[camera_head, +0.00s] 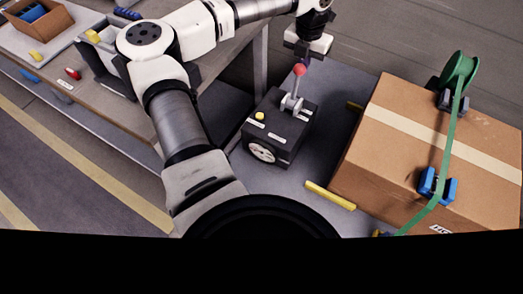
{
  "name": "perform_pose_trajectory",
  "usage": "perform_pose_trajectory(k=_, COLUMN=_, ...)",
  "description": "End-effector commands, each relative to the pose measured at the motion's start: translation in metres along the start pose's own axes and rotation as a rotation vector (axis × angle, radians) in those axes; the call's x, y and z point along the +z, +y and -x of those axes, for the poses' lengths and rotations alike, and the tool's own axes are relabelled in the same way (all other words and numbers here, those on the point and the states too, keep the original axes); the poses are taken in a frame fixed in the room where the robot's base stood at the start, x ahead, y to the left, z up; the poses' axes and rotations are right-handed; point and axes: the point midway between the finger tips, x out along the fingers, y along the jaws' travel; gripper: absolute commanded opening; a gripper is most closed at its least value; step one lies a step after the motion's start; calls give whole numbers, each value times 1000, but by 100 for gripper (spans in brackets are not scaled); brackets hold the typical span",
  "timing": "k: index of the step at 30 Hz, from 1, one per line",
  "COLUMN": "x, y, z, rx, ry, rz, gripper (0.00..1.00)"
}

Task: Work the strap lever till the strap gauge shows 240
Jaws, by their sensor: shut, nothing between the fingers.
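The strap lever (293,96) is a grey lever with a red knob (299,69) on top of a dark box (281,128). It looks nearly upright. The strap gauge (262,152) is a round white dial on the front of the box; its reading is too small to tell. A yellow button (260,115) and pale labels are on the box top. My gripper (303,56) points down just above the red knob, its fingers dark and shut with nothing seen between them. I cannot tell whether the fingers touch the knob.
A cardboard box (400,150) stands at the right, with a green strap (449,145) over it, a green reel (460,68) and a blue buckle (437,187). Yellow bars lie beside it. A workbench (110,95) with small parts is at the left.

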Motion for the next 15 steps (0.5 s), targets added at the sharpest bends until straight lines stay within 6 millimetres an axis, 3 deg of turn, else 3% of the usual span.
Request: perform_pose_trajectory(k=15, x=-48, y=1, z=-1, rx=1, ry=0, rz=0, gripper=0)
